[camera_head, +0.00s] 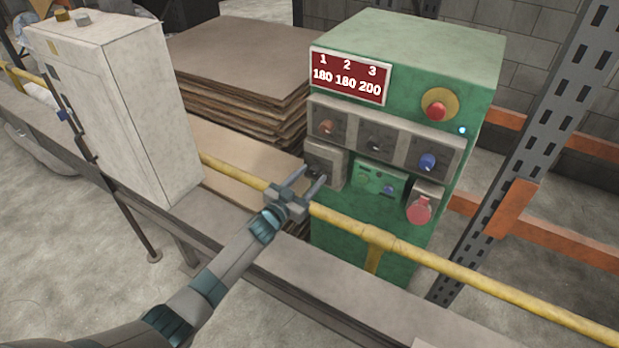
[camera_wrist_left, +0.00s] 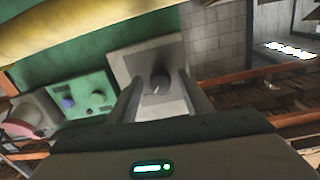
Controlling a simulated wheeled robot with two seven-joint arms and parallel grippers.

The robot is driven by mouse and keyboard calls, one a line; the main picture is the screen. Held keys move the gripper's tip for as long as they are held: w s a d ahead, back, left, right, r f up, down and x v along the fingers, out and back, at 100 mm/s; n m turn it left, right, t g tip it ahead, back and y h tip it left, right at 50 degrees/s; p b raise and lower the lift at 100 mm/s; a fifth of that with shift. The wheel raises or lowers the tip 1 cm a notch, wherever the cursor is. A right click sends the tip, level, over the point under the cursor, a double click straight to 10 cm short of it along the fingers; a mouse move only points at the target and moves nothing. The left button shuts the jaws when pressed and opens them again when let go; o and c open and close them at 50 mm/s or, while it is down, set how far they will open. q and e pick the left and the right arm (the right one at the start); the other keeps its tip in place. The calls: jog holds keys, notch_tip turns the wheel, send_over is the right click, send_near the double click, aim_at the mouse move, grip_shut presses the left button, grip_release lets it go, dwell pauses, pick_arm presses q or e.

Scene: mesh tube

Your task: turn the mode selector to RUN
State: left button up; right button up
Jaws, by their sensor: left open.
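The green control cabinet (camera_head: 400,225) stands behind the yellow rail. A dark rotary selector on a light square plate (camera_head: 325,160) sits at the lower left of its front; I cannot read its markings. In the left wrist view the dark knob (camera_wrist_left: 160,84) with a pale pointer mark shows on its plate (camera_wrist_left: 130,62). My left gripper (camera_head: 306,180) is open in front of this plate. In the wrist view its fingers (camera_wrist_left: 160,100) lie on either side of the knob, and I cannot tell whether they touch it. My right gripper does not show.
The yellow rail (camera_head: 450,268) runs across the cabinet's front, close under my left wrist. Three knobs sit in a row above, including a blue one (camera_head: 427,161). A red emergency button (camera_head: 437,110) and a red round plug (camera_head: 419,209) are at the right. A white cabinet (camera_head: 150,110) stands left.

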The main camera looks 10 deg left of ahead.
pick_arm(q)
jog(key=c, duration=1.1)
jog(key=shift+o, duration=0.2)
jog(key=shift+m, duration=0.4)
jog(key=m+b, duration=0.1)
jog(key=m, duration=0.3)
jog(key=shift+a, duration=0.1)
jog(key=m, duration=0.4)
jog(key=shift+r+b, duration=0.1)
jog(key=shift+b, duration=0.25)
jog(key=o, duration=1.1)
jog(key=shift+c, duration=0.2)
